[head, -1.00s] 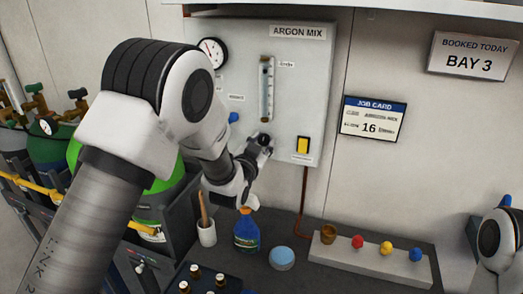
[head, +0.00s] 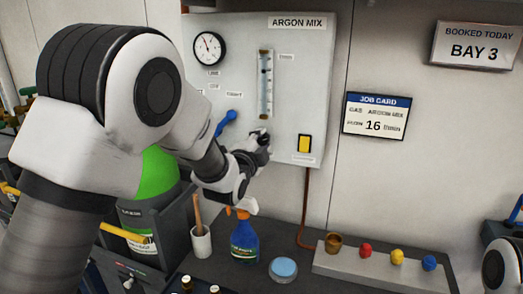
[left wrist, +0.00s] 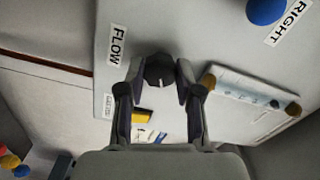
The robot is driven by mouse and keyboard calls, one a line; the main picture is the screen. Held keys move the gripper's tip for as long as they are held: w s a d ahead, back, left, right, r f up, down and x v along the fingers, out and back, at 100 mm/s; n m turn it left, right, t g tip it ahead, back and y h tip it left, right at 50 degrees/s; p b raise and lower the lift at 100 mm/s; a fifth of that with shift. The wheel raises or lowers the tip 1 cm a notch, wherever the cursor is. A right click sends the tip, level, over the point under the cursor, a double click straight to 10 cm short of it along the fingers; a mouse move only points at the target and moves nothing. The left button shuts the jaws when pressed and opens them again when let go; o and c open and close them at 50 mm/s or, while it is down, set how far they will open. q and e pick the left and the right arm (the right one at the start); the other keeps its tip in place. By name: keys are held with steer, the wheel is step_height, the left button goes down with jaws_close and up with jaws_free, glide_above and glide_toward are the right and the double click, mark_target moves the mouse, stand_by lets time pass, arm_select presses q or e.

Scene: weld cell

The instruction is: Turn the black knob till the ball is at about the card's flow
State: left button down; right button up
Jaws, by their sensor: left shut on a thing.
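My left gripper (head: 262,140) is at the lower part of the ARGON MIX panel (head: 300,60). In the left wrist view its fingers (left wrist: 160,82) are shut on the black knob (left wrist: 159,70), which has a pale pointer line and sits beside the FLOW label (left wrist: 117,45). The clear flow tube (head: 265,85) stands upright above the knob; it also shows in the left wrist view (left wrist: 250,96). The ball's height against the scale is too small to read surely. The job card (head: 377,115) shows 16. My right gripper is out of view.
A round gauge (head: 209,48), a blue lever (head: 225,122) and a yellow switch (head: 304,144) are on the panel. Below are a spray bottle (head: 244,242), a cup (head: 201,242), a blue-topped tin (head: 283,269) and a rail with coloured knobs (head: 380,268).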

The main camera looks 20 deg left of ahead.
arm_select(q)
steer(key=m+b, duration=0.2)
steer(key=m, duration=0.1)
steer(key=shift+w+a+r+m, duration=0.1)
steer(key=shift+w+r+m, duration=0.1)
steer(key=shift+m, duration=0.1)
steer(key=shift+r+m+b, duration=0.1)
steer(key=shift+m+b, duration=0.2)
steer(key=shift+m, duration=0.2)
steer(key=c, duration=0.8)
jaws_free()
steer(key=shift+w+a, duration=0.1)
steer(key=shift+f, duration=0.2)
